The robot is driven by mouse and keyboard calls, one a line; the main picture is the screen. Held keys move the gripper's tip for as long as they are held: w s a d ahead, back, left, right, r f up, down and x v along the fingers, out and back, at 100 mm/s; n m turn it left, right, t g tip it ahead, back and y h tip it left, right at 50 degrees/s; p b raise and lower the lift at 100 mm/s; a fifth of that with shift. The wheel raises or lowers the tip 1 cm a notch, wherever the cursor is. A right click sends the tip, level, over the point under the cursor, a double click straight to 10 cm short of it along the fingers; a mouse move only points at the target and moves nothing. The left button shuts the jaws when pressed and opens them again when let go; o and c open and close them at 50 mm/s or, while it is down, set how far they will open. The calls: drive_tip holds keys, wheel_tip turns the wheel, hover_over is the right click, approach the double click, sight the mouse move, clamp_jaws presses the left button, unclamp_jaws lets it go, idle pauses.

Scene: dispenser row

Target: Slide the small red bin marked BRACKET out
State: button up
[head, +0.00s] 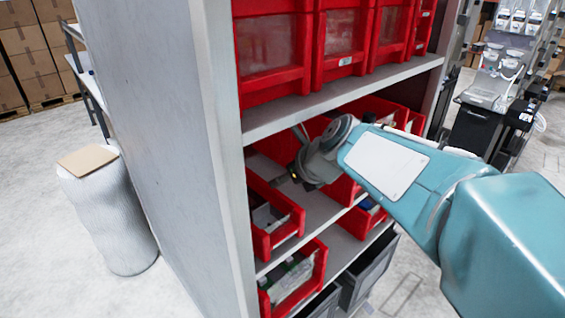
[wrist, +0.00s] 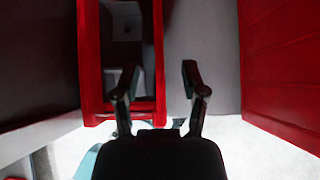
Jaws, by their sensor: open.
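A small red bin (head: 268,222) stands on the middle shelf at its left end, open at the top with grey pieces inside. My gripper (head: 291,176) is just above and to the right of it in the head view. I can read no BRACKET label in either view.
Another red bin (head: 305,284) sits on the shelf below, beside dark grey bins (head: 368,270). Larger red bins (head: 270,50) fill the upper shelf. A grey side panel (head: 170,140) bounds the rack at left. A red surface (wrist: 285,70) stands close at right in the wrist view.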

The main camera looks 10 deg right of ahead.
sight(268, 185)
drive_tip(key=shift+s+a, duration=0.1)
drive_tip(key=shift+f, duration=0.1)
drive_tip(key=x, duration=0.7)
drive_tip(key=shift+w+f, duration=0.1)
drive_tip(key=shift+w, duration=0.1)
clamp_jaws()
